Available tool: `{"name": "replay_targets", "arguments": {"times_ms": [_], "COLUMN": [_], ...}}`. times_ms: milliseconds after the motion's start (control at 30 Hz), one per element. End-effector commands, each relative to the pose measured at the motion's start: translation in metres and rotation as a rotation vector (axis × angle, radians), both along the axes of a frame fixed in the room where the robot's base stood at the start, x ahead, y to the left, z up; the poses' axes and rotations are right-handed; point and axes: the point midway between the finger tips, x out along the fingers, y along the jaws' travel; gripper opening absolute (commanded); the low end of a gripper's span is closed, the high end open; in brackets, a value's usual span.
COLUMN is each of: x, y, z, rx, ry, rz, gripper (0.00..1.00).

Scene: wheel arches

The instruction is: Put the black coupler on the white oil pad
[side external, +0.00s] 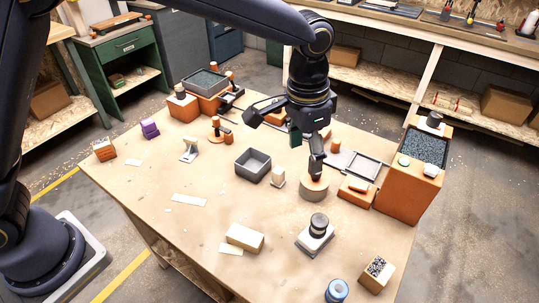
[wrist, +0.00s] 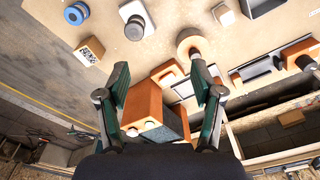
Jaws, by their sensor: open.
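A black ribbed cylinder, which looks like the black coupler (side external: 319,224), stands upright on a pale square pad or block (side external: 308,241), likely the white oil pad, at the front right of the table. In the wrist view the black coupler (wrist: 134,31) and the white pad (wrist: 130,8) show at the top, left of centre. My gripper (side external: 282,148) is open and empty above the table, behind and apart from them. In the wrist view my gripper (wrist: 160,69) has its fingers spread wide with nothing held between them.
A round wooden-topped cylinder (side external: 314,190) is under one finger. A grey open bin (side external: 253,165) lies left of it. A tall orange box (side external: 398,182) stands at the right edge, with a small dark piece on top. A blue roll (side external: 337,290) sits at the front.

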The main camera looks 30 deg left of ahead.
Motion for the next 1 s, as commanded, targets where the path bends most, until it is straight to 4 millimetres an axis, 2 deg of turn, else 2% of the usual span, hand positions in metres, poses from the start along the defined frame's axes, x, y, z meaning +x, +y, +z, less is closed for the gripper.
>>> {"name": "replay_targets", "arguments": {"times_ms": [33,100,200,300,400,500,633,800,1000], "x": [-0.003,-0.015,-0.044,-0.082,-0.124,-0.160,-0.190,-0.204,-0.204], "y": [0.032,0.074,0.132,0.183,0.222,0.248,0.265,0.271,0.271], "z": [0.029,0.060,0.093,0.113,0.118,0.113,0.102,0.095,0.094], "rx": [-0.016,-0.036,-0.061,-0.083,-0.102,-0.116,-0.128,-0.133,-0.132], "ry": [-0.036,-0.081,-0.147,-0.215,-0.279,-0.335,-0.383,-0.405,-0.404], "rz": [0.049,0.115,0.212,0.311,0.403,0.479,0.544,0.572,0.572], "gripper": [0.67,0.67,0.67,0.67,0.67,0.67,0.67,0.67,0.67]}}
